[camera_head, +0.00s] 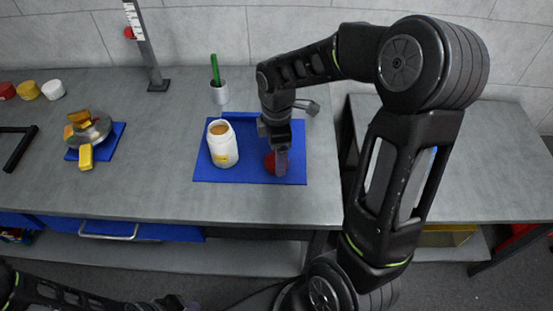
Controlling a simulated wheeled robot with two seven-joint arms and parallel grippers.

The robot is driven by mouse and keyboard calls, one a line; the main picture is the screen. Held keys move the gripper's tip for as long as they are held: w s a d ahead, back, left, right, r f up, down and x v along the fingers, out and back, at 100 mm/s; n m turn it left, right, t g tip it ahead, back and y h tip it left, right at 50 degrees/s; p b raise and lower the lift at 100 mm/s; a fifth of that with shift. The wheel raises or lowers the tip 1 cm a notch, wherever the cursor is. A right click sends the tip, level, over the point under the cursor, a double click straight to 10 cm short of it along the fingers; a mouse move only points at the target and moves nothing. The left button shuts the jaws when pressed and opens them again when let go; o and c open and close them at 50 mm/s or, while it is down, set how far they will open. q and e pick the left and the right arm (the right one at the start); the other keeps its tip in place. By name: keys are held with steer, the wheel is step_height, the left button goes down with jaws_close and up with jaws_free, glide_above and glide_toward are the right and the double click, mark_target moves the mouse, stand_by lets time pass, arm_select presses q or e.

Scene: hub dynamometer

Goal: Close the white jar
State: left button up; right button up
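The white jar (223,152) stands upright on the blue mat (237,176), with no lid on it and an orange-brown top showing at its mouth. A red round thing (269,161), perhaps the lid, lies on the mat to the right of the jar. My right gripper (281,165) points down at the red thing and partly hides it. Its fingers overlap in this view, so I cannot tell whether they hold it. My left arm is low at the bottom left, and its gripper (176,303) is at the picture's lower edge, too unclear to read.
A grey cup with a green stick (219,92) stands behind the jar. A post (147,50) rises at the back. A metal bowl with yellow blocks (90,130) sits on another blue mat at left. Several coloured lids or jars (28,90) stand far left. The table front is clear.

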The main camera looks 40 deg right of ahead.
step_height(320, 180, down, 2)
steer(key=shift+f, duration=0.15)
steer(key=shift+c, duration=0.2)
stand_by(0.4)
steer(key=c, duration=1.4)
